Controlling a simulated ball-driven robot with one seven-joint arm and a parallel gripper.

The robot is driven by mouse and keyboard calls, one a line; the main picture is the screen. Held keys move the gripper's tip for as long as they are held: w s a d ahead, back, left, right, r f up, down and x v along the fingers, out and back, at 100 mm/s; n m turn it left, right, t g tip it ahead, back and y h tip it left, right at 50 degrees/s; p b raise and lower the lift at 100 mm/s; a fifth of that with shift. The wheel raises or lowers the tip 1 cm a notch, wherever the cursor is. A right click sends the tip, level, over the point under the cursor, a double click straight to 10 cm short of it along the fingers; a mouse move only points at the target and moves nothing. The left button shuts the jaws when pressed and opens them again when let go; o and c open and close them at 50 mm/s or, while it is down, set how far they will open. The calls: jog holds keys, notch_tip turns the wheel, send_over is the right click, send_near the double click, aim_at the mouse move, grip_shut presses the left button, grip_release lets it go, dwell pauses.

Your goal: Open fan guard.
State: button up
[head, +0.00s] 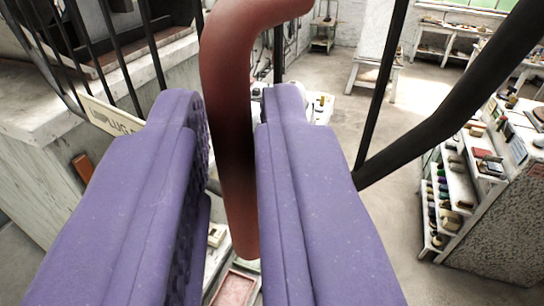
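The fan guard shows as black bars (148,45) at the upper left, with more dark bars at the centre and right. A thick red-brown curved handle (232,95) comes down from the top centre and ends in a rounded tip. My gripper (232,110) has two purple fingers, one on each side of the handle. The handle runs down between them. The right finger lies right along the handle's edge. A narrow gap shows between the left finger and the handle's lower part. Whether both fingers press on the handle is unclear.
A lettered plate (108,117) is on the guard's left side. A pale block (50,150) stands at the left. A thick dark bar (450,105) crosses the right side. A shelf unit with small items (455,195) stands at the right. Open floor (400,235) lies between.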

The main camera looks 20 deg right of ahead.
jog(key=shift+o, duration=1.3)
jog(key=shift+w+a+f, duration=0.15)
jog(key=shift+w+a, duration=0.15)
jog(key=shift+w, duration=0.25)
jog(key=shift+s, duration=0.1)
